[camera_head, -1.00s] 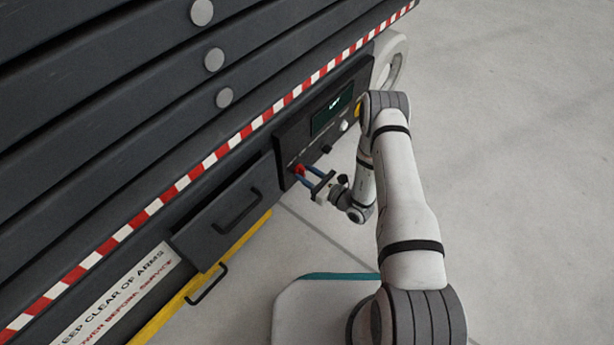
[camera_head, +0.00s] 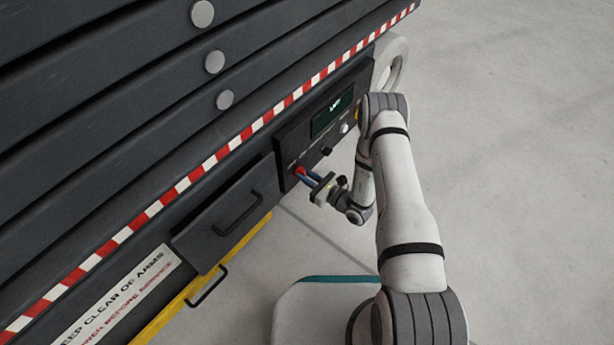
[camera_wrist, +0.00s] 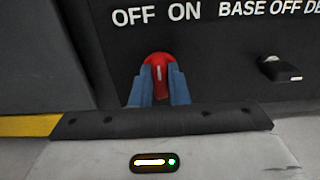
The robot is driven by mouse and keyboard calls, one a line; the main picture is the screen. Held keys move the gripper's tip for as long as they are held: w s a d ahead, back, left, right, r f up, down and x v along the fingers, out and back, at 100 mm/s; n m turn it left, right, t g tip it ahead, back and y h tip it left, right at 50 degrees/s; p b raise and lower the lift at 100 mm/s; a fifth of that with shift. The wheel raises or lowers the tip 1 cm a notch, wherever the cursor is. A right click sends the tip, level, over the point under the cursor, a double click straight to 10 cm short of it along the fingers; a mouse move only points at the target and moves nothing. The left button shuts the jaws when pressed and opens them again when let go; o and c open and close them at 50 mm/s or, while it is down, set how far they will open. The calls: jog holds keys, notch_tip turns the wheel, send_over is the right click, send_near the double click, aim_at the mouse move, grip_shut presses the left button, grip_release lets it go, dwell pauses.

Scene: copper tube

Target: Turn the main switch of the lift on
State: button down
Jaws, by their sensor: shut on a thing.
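The main switch is a red knob (camera_wrist: 158,66) with a short white mark. It sits on the lift's dark control panel, below the words OFF and ON in the wrist view. The mark is close to upright, between the two words. My gripper (camera_wrist: 160,86) is shut on the knob, with one blue finger on each side; the fingers hide the knob's lower sides. In the head view the red knob (camera_head: 300,171) shows small at the panel's lower left end, with my gripper (camera_head: 306,175) at it.
A black knob (camera_wrist: 280,70) stands out to the right, below BASE and OFF lettering. In the head view, the panel carries a dark display (camera_head: 333,116). A drawer front with a handle (camera_head: 237,212) is left of the panel. Open floor (camera_head: 520,180) lies to the right.

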jog(key=m, duration=0.6)
jog(key=m+p, duration=0.1)
jog(key=m, duration=0.4)
jog(key=shift+w+d+f+m, duration=0.15)
jog(key=shift+m, duration=0.25)
dwell(0.4)
jog(key=c, duration=1.4)
grip_release()
jog(key=p+v, duration=0.2)
jog(key=v, duration=0.5)
jog(key=shift+s+d+p, duration=0.25)
jog(key=shift+d+p, duration=0.05)
